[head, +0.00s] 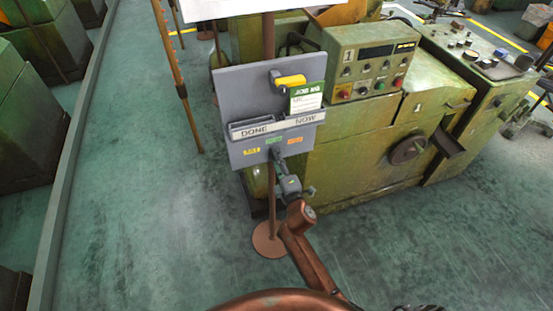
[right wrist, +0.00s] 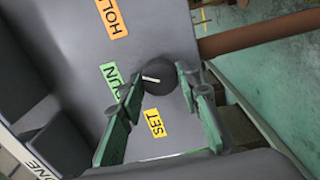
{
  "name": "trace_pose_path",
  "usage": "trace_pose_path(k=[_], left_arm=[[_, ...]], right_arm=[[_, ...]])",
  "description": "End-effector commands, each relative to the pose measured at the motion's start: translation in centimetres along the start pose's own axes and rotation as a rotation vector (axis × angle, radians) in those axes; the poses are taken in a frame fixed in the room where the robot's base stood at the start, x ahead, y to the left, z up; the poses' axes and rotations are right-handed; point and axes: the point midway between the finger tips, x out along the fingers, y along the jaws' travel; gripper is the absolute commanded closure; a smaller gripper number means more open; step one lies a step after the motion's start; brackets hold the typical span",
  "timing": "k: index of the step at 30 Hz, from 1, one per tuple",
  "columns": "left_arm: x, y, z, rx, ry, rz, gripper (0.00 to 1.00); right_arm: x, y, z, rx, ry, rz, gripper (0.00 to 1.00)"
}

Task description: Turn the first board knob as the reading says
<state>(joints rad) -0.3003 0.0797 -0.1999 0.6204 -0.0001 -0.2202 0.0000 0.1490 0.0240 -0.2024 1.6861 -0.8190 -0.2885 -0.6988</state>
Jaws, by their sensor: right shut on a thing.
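A grey board (head: 235,100) stands on a brown post. Its lower part carries a yellow SET label (head: 251,151), a green RUN label (head: 273,140) and an orange HOLD label (head: 295,140). My right gripper (head: 277,157) is at the board below the labels and hides the knob in the head view. In the right wrist view the dark round knob (right wrist: 170,90) sits between the fingers of my right gripper (right wrist: 162,78), which is shut on it. The knob's white mark points roughly toward the RUN label (right wrist: 112,80). My left gripper is not in view.
Above the labels are a DONE/NOW strip (head: 275,126), a green-headed card (head: 307,98) and a yellow part (head: 290,81). A green machine with a control panel (head: 372,62) stands close behind on the right; its display is too small to read. Floor at left is clear.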

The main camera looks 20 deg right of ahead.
Motion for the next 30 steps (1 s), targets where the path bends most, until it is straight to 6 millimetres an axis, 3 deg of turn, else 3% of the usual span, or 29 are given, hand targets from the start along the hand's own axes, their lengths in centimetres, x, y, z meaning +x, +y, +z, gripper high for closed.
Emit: trace_pose_path(k=[15, 30], left_arm=[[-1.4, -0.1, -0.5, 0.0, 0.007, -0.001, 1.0], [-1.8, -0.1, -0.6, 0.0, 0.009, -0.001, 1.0]], right_arm=[[0.0, 0.1, 0.1, 0.398, -0.002, -0.002, 0.93], [0.0, 0.0, 0.1, 0.508, -0.001, -0.001, 0.93]])
